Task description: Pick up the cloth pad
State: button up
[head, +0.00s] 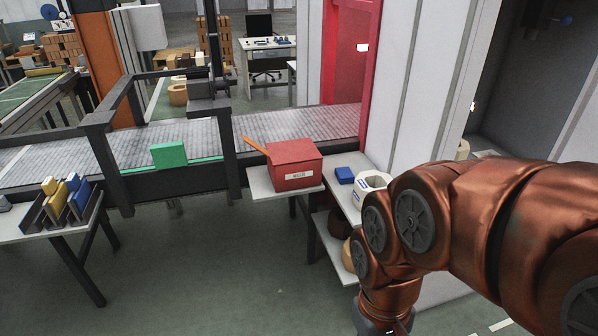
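A small flat blue object (344,175) lies on the white side table (338,195), right of the red box. It may be the cloth pad, but it is too small to be sure. My copper-coloured arm comes in from the right and bends downward in front of the table. The near end of that table is partly hidden behind it. The arm's end is at the bottom edge, nearer to me than the blue object and apart from it. My gripper's fingers cannot be made out, so I cannot tell whether they are open or shut.
A red box (294,164) with a white label stands beside the blue object, with an orange strip at its left. A white roll (371,183) is close on the right. A conveyor (290,122) runs behind. The green floor (220,260) ahead is clear.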

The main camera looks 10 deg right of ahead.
aim_at(345, 176)
jog(key=u, duration=0.35)
jog(key=i, duration=1.45)
jog(key=z, duration=0.25)
